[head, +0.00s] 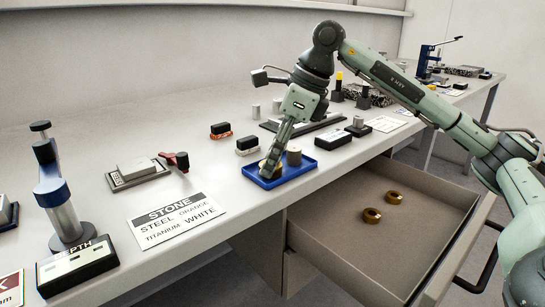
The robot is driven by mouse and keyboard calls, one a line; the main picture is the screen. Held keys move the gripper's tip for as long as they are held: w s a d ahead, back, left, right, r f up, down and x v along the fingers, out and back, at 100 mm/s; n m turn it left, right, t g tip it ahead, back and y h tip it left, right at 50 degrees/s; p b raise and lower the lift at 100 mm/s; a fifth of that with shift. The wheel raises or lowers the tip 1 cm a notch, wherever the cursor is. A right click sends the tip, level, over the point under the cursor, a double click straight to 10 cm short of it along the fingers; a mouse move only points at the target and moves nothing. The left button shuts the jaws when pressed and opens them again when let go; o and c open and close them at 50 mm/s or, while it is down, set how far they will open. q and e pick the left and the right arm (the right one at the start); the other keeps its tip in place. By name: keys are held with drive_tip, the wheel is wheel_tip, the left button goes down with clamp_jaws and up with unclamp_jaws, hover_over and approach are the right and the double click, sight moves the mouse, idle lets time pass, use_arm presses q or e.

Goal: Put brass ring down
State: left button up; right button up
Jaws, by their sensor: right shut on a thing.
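A brass ring (265,168) is in the blue tray (281,182) near the bench's front edge, between the fingertips of my right gripper (271,162). The gripper points down into the tray and is shut on the ring, whose far side is partly hidden by the fingers. I cannot tell whether the ring touches the tray floor. A grey cylinder (294,156) stands in the tray, just right of the gripper. Two more brass rings (372,215) (394,197) lie apart in the open drawer below. My left gripper is not in view.
The open drawer (330,250) juts out below the bench, right of the tray. A white sign (177,220) lies left of the tray, and a depth gauge stand (62,205) is further left. Small black blocks (333,139) stand behind and right of the tray.

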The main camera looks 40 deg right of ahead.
drive_tip(key=shift+f, duration=0.1)
drive_tip(key=o, duration=0.9)
drive_tip(key=shift+c, duration=0.2)
drive_tip(key=o, duration=0.4)
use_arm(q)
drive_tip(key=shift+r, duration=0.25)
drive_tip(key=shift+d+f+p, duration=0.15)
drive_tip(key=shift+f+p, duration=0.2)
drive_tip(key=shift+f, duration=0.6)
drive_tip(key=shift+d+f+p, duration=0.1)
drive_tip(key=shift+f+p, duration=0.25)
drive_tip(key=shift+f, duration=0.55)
use_arm(e)
drive_tip(key=v, duration=1.2)
